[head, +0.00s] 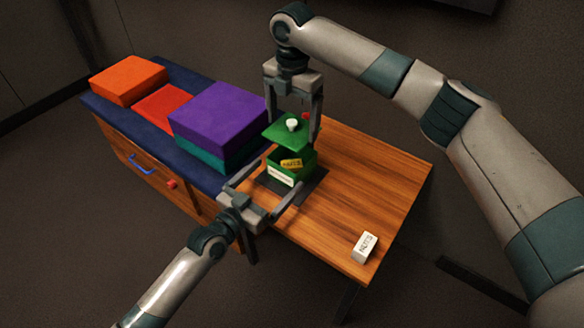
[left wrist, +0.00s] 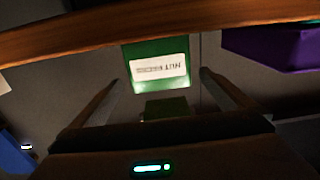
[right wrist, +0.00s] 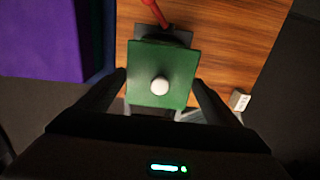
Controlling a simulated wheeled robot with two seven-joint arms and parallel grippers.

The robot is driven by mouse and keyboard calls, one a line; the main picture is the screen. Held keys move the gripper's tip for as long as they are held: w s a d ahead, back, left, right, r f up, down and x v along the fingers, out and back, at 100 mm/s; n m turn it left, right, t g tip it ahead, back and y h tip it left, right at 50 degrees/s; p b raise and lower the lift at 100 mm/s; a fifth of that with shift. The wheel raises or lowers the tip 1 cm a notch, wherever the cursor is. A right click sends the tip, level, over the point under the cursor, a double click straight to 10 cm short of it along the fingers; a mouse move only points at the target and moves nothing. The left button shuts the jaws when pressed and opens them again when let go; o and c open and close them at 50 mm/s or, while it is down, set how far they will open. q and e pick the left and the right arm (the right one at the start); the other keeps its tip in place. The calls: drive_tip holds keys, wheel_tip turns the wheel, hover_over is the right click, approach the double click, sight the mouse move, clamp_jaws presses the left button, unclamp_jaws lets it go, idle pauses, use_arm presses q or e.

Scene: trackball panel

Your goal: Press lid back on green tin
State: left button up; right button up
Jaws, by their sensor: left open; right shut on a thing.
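The green tin (head: 300,170) stands open-topped on a dark mat (head: 311,187) on the wooden table. A yellow lettered block (head: 291,163) shows in its opening. Its white label faces my left gripper in the left wrist view, where the tin (left wrist: 133,60) sits between the fingers. My left gripper (head: 281,174) is open, its fingers reaching toward either side of the tin; contact is unclear. My right gripper (head: 294,125) is shut on the square green lid (head: 283,133), which has a white knob. The lid is above the tin, apart from it; it also shows in the right wrist view (right wrist: 180,72).
A white lettered block (head: 364,247) lies near the table's front right corner. A red thing (head: 306,116) stands behind the lid. A blue-topped cabinet with a purple box (head: 220,113) and orange box (head: 128,80) adjoins at left.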

sight(288, 168)
use_arm(q)
drive_tip(key=shift+x, duration=3.2)
drive_tip(key=c, duration=1.5)
use_arm(e)
drive_tip(key=shift+f, duration=2.5)
drive_tip(key=shift+f, duration=0.9)
drive_tip(key=shift+f, duration=0.6)
drive_tip(key=o, duration=1)
drive_tip(key=shift+r, duration=0.1)
